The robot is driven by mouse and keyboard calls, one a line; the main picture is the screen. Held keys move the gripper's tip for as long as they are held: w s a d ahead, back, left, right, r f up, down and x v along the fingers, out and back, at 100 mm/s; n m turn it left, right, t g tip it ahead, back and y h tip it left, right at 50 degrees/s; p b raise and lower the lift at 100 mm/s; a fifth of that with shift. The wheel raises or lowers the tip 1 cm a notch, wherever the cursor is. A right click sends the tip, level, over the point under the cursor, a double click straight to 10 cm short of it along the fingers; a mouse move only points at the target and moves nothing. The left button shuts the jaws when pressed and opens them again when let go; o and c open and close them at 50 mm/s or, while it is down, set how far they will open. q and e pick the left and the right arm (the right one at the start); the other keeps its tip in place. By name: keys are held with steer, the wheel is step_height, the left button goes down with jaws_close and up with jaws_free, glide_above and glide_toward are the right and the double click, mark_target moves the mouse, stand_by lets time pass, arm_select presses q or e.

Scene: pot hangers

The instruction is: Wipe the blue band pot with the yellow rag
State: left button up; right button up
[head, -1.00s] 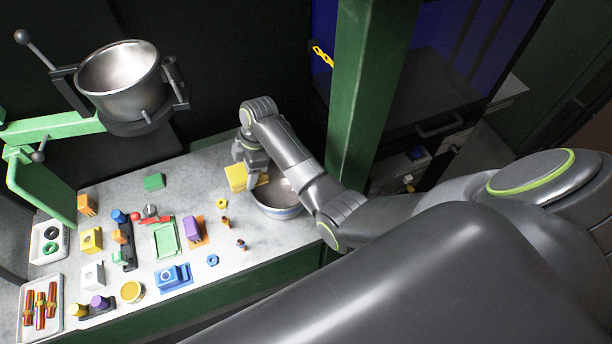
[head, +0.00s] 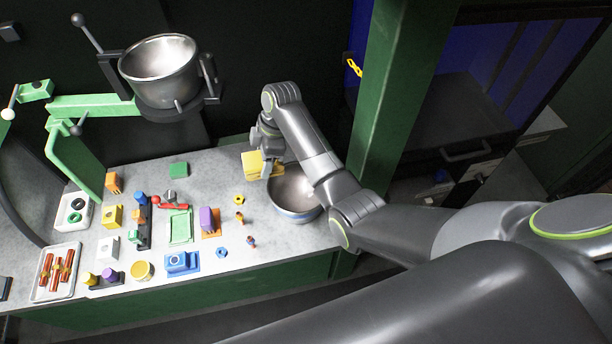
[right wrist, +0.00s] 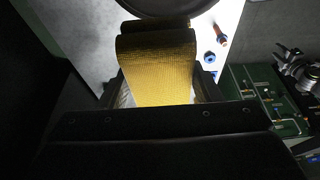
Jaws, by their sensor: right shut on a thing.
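The blue band pot (head: 294,205) is a metal bowl-shaped pot with a blue band, standing at the right end of the table. My right arm covers part of it in the head view. My right gripper (head: 266,172) is shut on the yellow rag (head: 252,163) at the pot's left rim. In the right wrist view the rag (right wrist: 157,65) fills the space between the fingers, and a dark rounded edge shows just beyond it. Whether the rag touches the pot is unclear. My left gripper is not in view.
A second metal pot (head: 160,68) hangs in a dark ring on a green arm (head: 92,105) at the back left. Several small coloured parts and trays (head: 56,272) cover the left and middle of the grey table (head: 215,170). A green post (head: 390,110) stands right of my right arm.

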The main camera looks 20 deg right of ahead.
steer(key=shift+s+d+r, duration=0.1)
steer(key=shift+r, duration=2.85)
steer(key=shift+f, duration=0.1)
